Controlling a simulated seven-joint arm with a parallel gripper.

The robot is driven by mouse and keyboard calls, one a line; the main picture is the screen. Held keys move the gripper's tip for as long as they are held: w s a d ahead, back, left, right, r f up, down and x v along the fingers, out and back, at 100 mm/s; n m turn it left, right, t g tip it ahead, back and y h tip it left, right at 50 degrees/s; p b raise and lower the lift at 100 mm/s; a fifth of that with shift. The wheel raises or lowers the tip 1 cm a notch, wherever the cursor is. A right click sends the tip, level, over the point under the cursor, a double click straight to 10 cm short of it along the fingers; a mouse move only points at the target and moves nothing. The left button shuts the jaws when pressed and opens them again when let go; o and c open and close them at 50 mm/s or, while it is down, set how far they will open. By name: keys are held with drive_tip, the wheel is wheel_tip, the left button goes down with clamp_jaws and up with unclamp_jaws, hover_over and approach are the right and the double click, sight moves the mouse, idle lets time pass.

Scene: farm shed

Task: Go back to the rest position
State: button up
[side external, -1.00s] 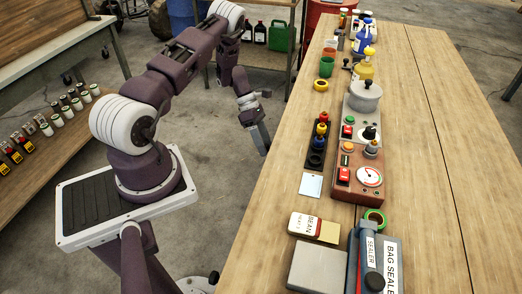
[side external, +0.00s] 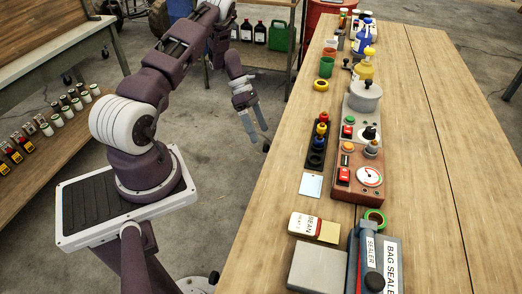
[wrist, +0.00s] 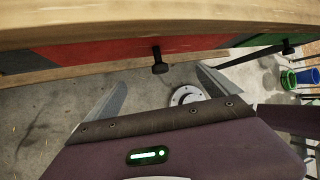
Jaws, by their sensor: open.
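My gripper (side external: 258,133) hangs over the gap to the left of the wooden workbench (side external: 445,160), pointing down, in the side view. Its fingers are spread apart with nothing between them. In the wrist view the open fingers of my gripper (wrist: 160,85) spread left and right. The edge of the workbench (wrist: 150,28) crosses the top of that view, with a red panel and a dark knob (wrist: 160,62) beneath it.
A shelf with small bottles (side external: 20,190) stands at the left. Floor (side external: 205,125) between is clear.

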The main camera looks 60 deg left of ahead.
drive_tip(key=shift+s+a+r, duration=0.1)
drive_tip(key=shift+a+r, duration=0.3)
drive_tip(key=shift+r, duration=0.15)
